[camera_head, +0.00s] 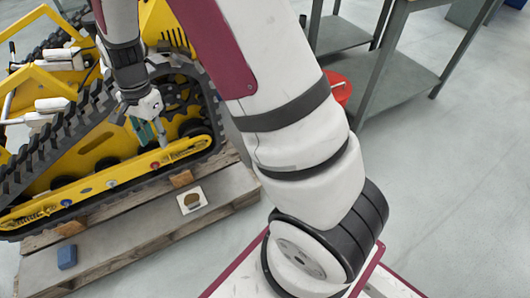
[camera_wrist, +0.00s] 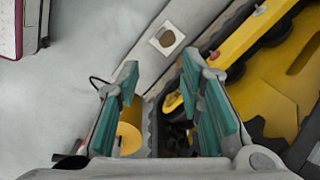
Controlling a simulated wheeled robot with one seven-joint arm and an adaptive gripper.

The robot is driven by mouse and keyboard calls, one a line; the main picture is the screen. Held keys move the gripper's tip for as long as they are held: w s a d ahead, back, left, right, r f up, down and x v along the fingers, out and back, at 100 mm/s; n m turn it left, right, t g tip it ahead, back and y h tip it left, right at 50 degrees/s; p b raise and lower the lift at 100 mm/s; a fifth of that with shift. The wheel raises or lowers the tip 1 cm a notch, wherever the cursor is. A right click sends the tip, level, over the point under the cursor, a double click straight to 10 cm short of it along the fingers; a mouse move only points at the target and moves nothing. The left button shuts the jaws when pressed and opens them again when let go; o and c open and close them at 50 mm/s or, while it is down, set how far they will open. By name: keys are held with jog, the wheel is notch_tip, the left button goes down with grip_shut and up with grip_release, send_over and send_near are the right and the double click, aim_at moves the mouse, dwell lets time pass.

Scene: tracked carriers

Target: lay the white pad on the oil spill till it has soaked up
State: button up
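The white pad (camera_head: 192,200) is a small square with a round brown patch in its middle. It lies flat on the grey wooden boards in front of the yellow tracked carrier (camera_head: 100,190). In the wrist view the pad (camera_wrist: 156,42) is beyond my fingertips, near the top. No oil shows outside the pad; the brown patch may be soaked-in oil, but I cannot tell. My gripper (camera_head: 152,138) hangs by the carrier's track, above and left of the pad in the head view. In the wrist view my gripper (camera_wrist: 158,72) has its teal fingers wide apart, with nothing held.
A blue block (camera_head: 67,257) sits on the boards at the left. Wooden blocks lie under the carrier. A red bucket (camera_head: 341,87) stands beside a grey metal table (camera_head: 400,85) behind my arm. The floor at the right is clear.

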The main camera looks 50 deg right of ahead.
jog(key=s+d+r+n, duration=0.1)
jog(key=s+r+n, duration=0.6)
jog(key=s+r, duration=1.05)
jog(key=s+d+r+n, duration=0.1)
jog(key=s+n, duration=0.2)
jog(key=s, duration=0.6)
jog(key=s+d+r+n+h, duration=0.1)
jog(key=s+r+n, duration=0.1)
jog(key=s, duration=0.7)
jog(key=shift+n, duration=0.6)
